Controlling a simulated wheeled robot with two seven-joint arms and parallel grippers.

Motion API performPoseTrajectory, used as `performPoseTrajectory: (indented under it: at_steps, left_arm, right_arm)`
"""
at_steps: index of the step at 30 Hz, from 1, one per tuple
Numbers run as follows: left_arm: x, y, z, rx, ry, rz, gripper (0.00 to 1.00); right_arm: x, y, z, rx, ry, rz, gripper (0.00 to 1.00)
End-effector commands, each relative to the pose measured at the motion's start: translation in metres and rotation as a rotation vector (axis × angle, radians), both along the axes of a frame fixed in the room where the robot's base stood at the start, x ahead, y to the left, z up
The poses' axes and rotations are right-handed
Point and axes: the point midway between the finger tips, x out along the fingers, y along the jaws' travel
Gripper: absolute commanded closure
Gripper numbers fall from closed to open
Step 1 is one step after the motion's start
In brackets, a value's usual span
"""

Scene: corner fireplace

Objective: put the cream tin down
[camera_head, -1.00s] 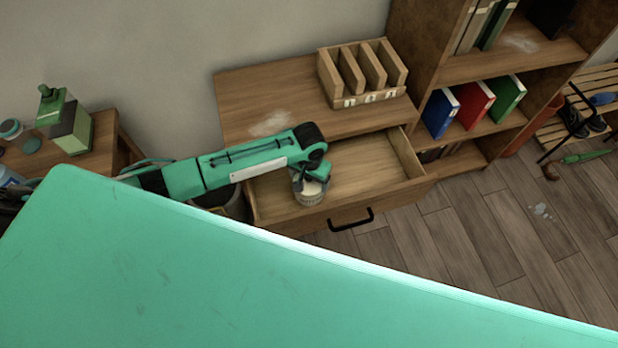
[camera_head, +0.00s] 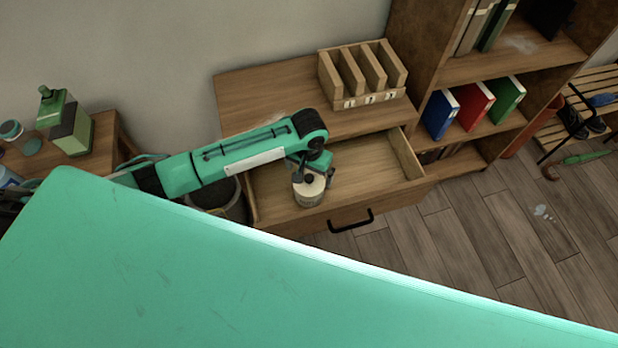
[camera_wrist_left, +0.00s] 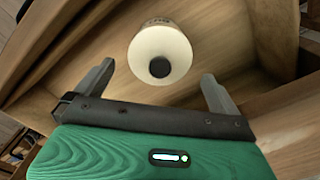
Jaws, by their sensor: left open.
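The cream tin (camera_head: 308,192), a small round tin with a pale lid and a dark knob, stands upright in the open drawer (camera_head: 375,170), near its front left part. In the left wrist view the tin (camera_wrist_left: 148,50) shows from above, lying beyond and between the two fingertips. My left gripper (camera_head: 312,172) is open just above the tin in the head view. In the wrist view its fingers (camera_wrist_left: 158,78) are spread wide, with a gap to the tin on both sides. My right gripper is not in view.
The drawer belongs to a wooden cabinet (camera_head: 245,95) with a wooden sorter (camera_head: 360,95) on top. A shelf with blue, red and green binders (camera_head: 472,103) stands to the right. A bin (camera_head: 228,200) stands left of the drawer. The drawer's right part is empty.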

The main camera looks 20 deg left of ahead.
Motion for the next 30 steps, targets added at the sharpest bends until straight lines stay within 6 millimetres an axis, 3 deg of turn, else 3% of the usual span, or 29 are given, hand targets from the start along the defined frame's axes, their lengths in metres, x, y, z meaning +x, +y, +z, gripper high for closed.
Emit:
performPoseTrajectory:
  at_steps: [6, 12, 30]
  left_arm:
    - [0.0, 0.0, 0.045, -0.002, -0.003, -0.001, 0.0]
    - [0.0, 0.0, 0.066, 0.0, -0.002, -0.001, 0.0]
    - [0.0, 0.0, 0.07, 0.0, 0.0, 0.0, 0.0]
  right_arm:
    - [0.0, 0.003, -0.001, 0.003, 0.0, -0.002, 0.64]
    - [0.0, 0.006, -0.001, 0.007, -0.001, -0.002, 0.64]
    - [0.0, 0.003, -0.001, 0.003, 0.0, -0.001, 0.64]
